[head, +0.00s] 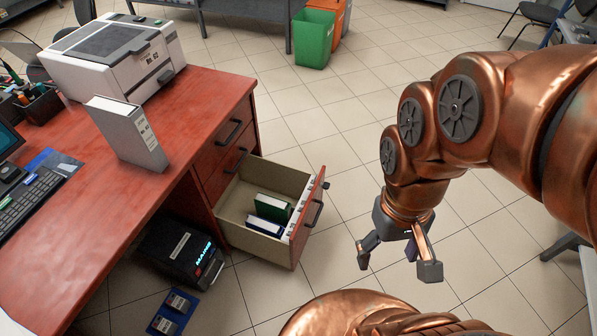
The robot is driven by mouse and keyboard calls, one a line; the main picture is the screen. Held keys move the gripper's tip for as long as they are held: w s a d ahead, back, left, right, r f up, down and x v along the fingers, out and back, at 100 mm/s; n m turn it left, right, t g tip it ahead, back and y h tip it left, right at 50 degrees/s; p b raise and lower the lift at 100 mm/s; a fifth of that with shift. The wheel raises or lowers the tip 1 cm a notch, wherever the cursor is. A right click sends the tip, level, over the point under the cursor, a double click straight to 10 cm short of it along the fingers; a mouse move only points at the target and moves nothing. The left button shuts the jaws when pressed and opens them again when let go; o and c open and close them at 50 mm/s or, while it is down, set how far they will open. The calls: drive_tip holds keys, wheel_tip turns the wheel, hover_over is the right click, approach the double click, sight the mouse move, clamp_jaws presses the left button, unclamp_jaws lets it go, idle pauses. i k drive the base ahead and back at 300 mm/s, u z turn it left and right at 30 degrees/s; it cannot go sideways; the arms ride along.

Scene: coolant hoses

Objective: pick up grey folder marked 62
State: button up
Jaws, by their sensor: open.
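A grey folder (127,133) stands upright on the red desk (192,112), in front of the printer. Its white spine label faces right; the print on it is too small to read with certainty. My gripper (400,268) hangs over the tiled floor, right of the open drawer and well apart from the folder. Its fingers are spread and nothing is between them.
An open drawer (264,233) juts from the desk and holds a green folder (271,207) and a blue-white one (266,225). A printer (112,57) and keyboard (38,203) stand on the desk. A black box (180,256) sits below. Floor around my gripper is clear.

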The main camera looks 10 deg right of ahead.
sight(126, 126)
drive_tip(key=u, duration=1.25)
drive_tip(key=k, duration=1.15)
drive_tip(key=u, duration=1)
drive_tip(key=i, duration=1.15)
drive_tip(key=z, duration=0.5)
